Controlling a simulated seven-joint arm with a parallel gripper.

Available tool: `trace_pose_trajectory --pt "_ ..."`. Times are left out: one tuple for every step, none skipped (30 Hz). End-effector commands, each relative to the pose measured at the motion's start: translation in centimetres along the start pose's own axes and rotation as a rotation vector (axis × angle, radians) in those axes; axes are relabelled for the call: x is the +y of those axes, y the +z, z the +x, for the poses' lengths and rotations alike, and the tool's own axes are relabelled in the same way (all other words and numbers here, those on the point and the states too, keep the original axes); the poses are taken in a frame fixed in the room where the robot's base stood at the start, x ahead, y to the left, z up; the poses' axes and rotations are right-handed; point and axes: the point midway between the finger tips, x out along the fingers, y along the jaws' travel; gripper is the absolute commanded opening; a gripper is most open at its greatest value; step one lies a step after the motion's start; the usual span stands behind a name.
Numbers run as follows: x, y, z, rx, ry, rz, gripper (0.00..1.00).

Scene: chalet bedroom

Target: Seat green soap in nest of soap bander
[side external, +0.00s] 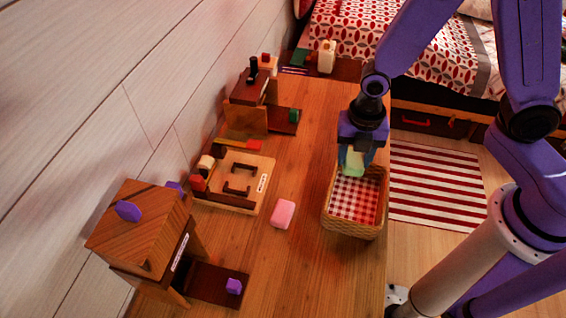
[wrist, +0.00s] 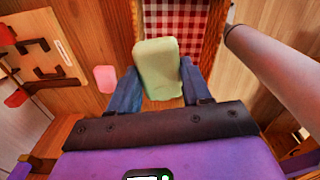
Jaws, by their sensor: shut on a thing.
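The pale green soap (side external: 353,162) is gripped between the two fingers of my gripper (side external: 355,158), over the far end of a wicker basket. In the wrist view the green soap (wrist: 158,68) sits between the blue fingers (wrist: 158,85) and sticks out past their tips. The soap bander appears to be the light wooden board (side external: 255,206) left of the basket. Two dark brown brackets (side external: 238,190) on it face each other around a bare patch, which looks like the nest. The board also shows at the upper left of the wrist view (wrist: 22,62).
The wicker basket (side external: 351,232) has a red checked lining and looks empty. A pink soap (side external: 283,214) lies on the table between board and basket. A wooden stand (side external: 140,230) with purple pieces is at the near left; another dark-topped stand (side external: 248,88) is behind the board.

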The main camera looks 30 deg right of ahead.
Motion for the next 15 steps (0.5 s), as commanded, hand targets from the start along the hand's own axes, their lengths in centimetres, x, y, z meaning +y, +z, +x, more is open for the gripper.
trace_pose_trajectory --pt "0.2 -0.1 0.0 0.0 0.001 0.001 0.16" --pt "0.4 -0.1 0.0 0.0 0.001 0.002 0.16" --pt "0.8 -0.1 -0.1 0.0 0.001 0.004 0.16" --pt "1.3 -0.2 -0.1 0.0 0.001 0.007 0.16" --pt "1.8 -0.3 -0.1 0.0 0.001 0.01 0.16" --pt "2.6 -0.4 -0.2 0.0 0.002 0.014 0.16" --pt "3.3 -0.5 -0.2 0.0 0.002 0.018 0.16" --pt "4.0 -0.7 -0.3 0.0 0.002 0.023 0.16" --pt "5.1 -0.9 -0.4 0.0 0.003 0.031 0.16" --pt "5.8 -1.0 -0.5 0.0 0.002 0.037 0.16" --pt "6.6 -1.2 -0.6 0.0 0.003 0.043 0.16" --pt "7.6 -1.4 -0.7 0.0 0.002 0.05 0.16" --pt "8.3 -1.6 -0.8 0.0 0.003 0.056 0.16" --pt "9.0 -1.8 -0.9 0.0 0.002 0.062 0.16" --pt "9.8 -2.0 -1.0 0.0 0.002 0.069 0.16"
